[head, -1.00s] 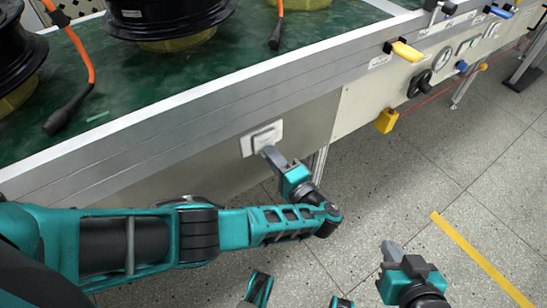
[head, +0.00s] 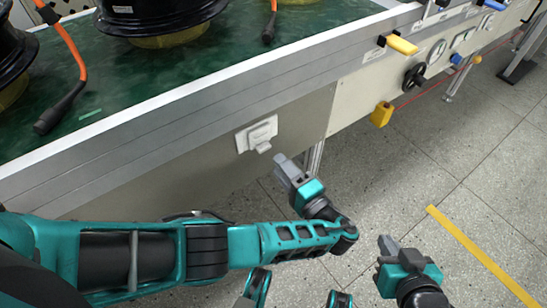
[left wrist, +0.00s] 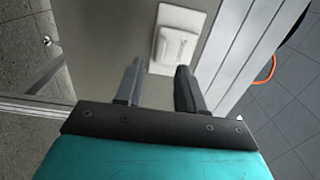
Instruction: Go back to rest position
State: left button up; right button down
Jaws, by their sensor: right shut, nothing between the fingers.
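My left gripper (head: 284,168) is in front of the workbench's side panel, just right of and below a white wall socket box (head: 258,136). It is apart from the box. In the left wrist view its two fingers (left wrist: 158,85) stand apart with nothing between them, and the socket box (left wrist: 178,38) lies beyond the fingertips with its cover facing me. My right gripper (head: 388,246) is shut and empty, low over the floor at the lower right.
The green workbench (head: 190,72) with a metal edge carries black wheel rims (head: 160,14) and orange cables (head: 66,42). Its side has a yellow handle (head: 402,45), a black knob (head: 414,76) and a yellow box (head: 381,114).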

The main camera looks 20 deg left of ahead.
pick_arm(q)
jog(key=shift+v, duration=0.8)
